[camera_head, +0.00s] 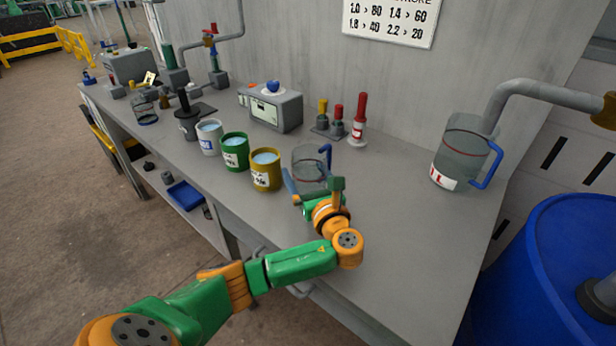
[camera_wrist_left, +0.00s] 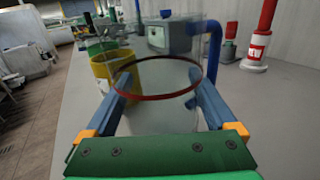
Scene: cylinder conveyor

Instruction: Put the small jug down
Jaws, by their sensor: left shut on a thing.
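The small jug (camera_head: 309,162) is clear, with a red ring and a blue handle, and is upright at the bench's middle, right of the yellow cup. My left gripper (camera_head: 309,187) is shut on it from the near side. In the left wrist view the jug (camera_wrist_left: 160,105) sits between the two blue fingers of my left gripper (camera_wrist_left: 162,108), one on each side. The jug's base is partly hidden by the gripper, so I cannot tell whether it touches the bench. My right gripper is not in view.
Yellow (camera_head: 266,172), green (camera_head: 234,153) and white (camera_head: 209,138) cups stand left of the jug on the grey bench (camera_head: 400,240). Red and yellow cylinders (camera_head: 358,120) stand behind. A large jug (camera_head: 461,150) stands at right under a pipe. The bench between the jugs is clear.

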